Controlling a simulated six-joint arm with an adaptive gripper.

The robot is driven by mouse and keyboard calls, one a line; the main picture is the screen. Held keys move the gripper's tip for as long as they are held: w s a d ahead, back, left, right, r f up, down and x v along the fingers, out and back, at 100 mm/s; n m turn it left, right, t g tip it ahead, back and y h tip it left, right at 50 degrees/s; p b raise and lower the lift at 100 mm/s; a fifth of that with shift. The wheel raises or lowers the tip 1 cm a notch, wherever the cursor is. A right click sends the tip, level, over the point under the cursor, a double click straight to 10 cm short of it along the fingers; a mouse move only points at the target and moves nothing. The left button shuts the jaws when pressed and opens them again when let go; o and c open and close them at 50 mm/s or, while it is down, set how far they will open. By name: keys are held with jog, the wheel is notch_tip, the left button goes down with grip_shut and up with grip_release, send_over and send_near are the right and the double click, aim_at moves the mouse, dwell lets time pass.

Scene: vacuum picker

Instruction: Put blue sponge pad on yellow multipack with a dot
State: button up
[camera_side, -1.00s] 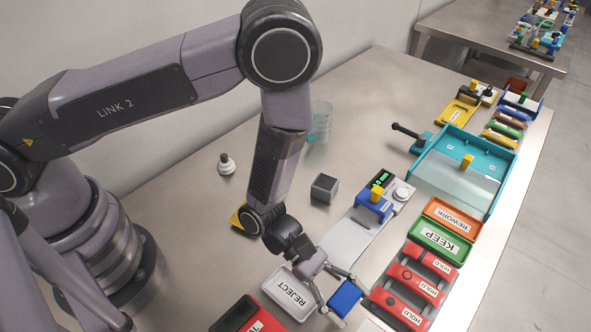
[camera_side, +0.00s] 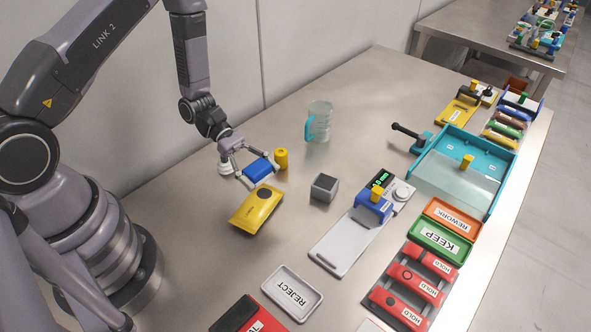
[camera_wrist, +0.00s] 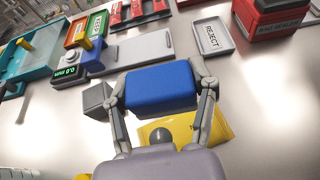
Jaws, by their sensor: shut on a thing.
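My gripper (camera_side: 253,169) is shut on the blue sponge pad (camera_side: 258,168), with one finger on each side of it. In the wrist view the blue sponge pad (camera_wrist: 161,87) is held between both fingers (camera_wrist: 160,92). The yellow multipack (camera_side: 257,209) lies on the table just in front of the pad in the side view, with a dark round dot on its upper part. The pad appears raised above the table and beyond the multipack, not over its middle. In the wrist view the multipack (camera_wrist: 212,131) is partly hidden behind the pad and my gripper.
A yellow cylinder (camera_side: 281,158) stands close to the right of the pad. A white-and-dark knob-like object (camera_side: 224,163) is just left of my gripper. A grey cube (camera_side: 324,187), a clear jug (camera_side: 319,121) and the REJECT tray (camera_side: 292,293) stand around. The table front of the multipack is clear.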

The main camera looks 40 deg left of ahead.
aim_at(259, 204)
jog(key=f, duration=0.5)
jog(key=a+f, duration=0.1)
jog(key=f, duration=0.2)
jog(key=shift+s, duration=0.1)
jog(key=shift+f, duration=0.1)
jog(key=o, duration=0.9)
jog(key=shift+o, duration=0.2)
